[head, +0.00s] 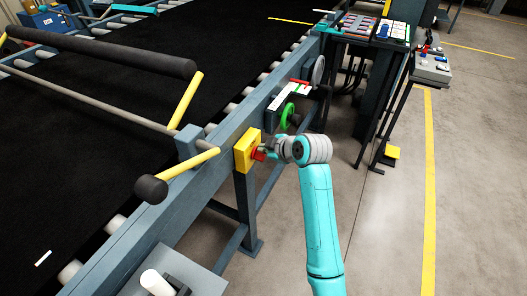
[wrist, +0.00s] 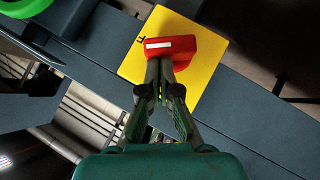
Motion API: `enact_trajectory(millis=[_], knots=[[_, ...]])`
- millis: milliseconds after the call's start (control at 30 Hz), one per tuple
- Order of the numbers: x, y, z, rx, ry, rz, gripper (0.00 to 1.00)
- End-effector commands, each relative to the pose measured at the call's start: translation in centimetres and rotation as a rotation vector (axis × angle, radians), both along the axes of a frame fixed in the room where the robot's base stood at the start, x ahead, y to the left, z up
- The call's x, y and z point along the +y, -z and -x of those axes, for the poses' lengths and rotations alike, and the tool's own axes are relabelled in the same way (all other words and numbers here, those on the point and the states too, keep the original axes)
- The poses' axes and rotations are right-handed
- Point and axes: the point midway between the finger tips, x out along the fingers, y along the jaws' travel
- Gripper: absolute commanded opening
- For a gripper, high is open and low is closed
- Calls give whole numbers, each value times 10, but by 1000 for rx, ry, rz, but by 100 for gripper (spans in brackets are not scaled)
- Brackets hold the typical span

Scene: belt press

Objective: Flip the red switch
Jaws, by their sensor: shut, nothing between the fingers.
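The red switch (wrist: 182,46) is a red handle with a white stripe on a yellow plate (wrist: 205,75). In the head view the red switch (head: 258,154) sticks out from the yellow box (head: 244,148) on the side rail of the belt press. My gripper (wrist: 160,66) is shut and empty, its fingertips at the edge of the red handle. They look to touch it or nearly so; I cannot tell which. In the head view my gripper (head: 268,148) reaches the switch from the right, and its fingers are small and partly hidden there.
A green handwheel (head: 287,116) and a grey disc (head: 318,71) sit farther along the rail (head: 190,185). A yellow-armed roller (head: 152,188) stands out at the left. A control stand (head: 432,66) is at the back right. The floor right of my arm is clear.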

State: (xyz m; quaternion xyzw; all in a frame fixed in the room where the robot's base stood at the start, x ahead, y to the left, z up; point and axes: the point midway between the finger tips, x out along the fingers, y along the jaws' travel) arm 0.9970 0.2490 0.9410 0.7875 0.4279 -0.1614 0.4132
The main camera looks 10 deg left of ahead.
Motion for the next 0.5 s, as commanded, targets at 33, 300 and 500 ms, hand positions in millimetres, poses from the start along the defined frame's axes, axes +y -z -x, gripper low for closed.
enact_trajectory(millis=[33,300,500], knots=[[-2,-2,-4,40,2,-16,0],[-5,-1,-13,269,2,-99,0],[-7,1,-18,404,2,-147,0]])
